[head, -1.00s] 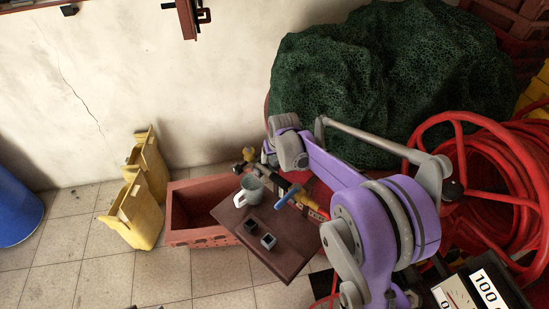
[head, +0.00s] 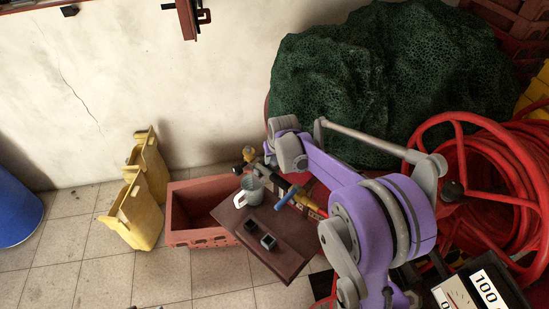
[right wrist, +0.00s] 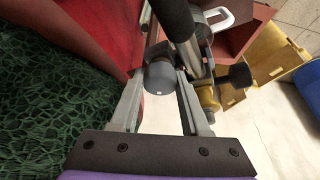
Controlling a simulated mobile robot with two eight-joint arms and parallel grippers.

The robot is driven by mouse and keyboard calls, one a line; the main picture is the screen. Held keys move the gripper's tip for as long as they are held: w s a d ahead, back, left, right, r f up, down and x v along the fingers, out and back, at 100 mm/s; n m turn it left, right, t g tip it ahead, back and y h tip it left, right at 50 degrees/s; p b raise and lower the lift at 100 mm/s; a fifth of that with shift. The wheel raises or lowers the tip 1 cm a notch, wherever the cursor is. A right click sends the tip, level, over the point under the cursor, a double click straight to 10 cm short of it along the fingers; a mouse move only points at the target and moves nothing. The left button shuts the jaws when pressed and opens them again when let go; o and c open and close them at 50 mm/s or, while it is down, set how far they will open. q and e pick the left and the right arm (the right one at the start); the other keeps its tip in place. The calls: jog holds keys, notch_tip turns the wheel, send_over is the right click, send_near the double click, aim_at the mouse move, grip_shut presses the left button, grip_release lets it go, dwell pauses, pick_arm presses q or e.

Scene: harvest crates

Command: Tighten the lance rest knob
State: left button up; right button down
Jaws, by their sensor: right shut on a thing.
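A grey round knob (right wrist: 160,78) with a small pale mark sits between the fingertips of my right gripper (right wrist: 163,74) in the right wrist view. The gripper is shut on it. Beside it run a dark-sleeved metal lance (right wrist: 178,22) and a brass fitting (right wrist: 208,96) with a black knob (right wrist: 240,75). In the head view my right gripper (head: 270,156) is small and partly hidden by my purple arm, at the far edge of the brown board. The knob cannot be made out there. My left gripper is not in view.
A brown board (head: 290,257) holds a grey mug (head: 251,188), two small dark boxes and a blue-handled item (head: 287,197). A red crate (head: 203,237) and yellow containers (head: 138,212) stand left. A green net heap (head: 345,75) and red hose reel (head: 480,180) stand right.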

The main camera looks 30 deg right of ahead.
jog(key=m, duration=0.2)
jog(key=m+g+h, duration=0.1)
jog(key=m, duration=0.1)
jog(key=shift+m+h+b, duration=0.3)
jog(key=m+g+h, duration=0.1)
jog(key=m, duration=0.3)
jog(key=shift+m, duration=0.3)
jog(key=m+g, duration=0.1)
jog(key=m, duration=0.1)
jog(key=m+h, duration=0.1)
jog(key=m, duration=0.1)
jog(key=shift+w+m+g, duration=0.1)
jog(key=shift+m+g, duration=0.2)
jog(key=shift+g, duration=0.1)
jog(key=m+g, duration=0.1)
jog(key=m, duration=0.3)
jog(key=shift+m+g+p, duration=0.3)
jog(key=shift+g+p, duration=0.1)
jog(key=shift+d, duration=0.1)
jog(key=shift+c, duration=1.9)
grip_release()
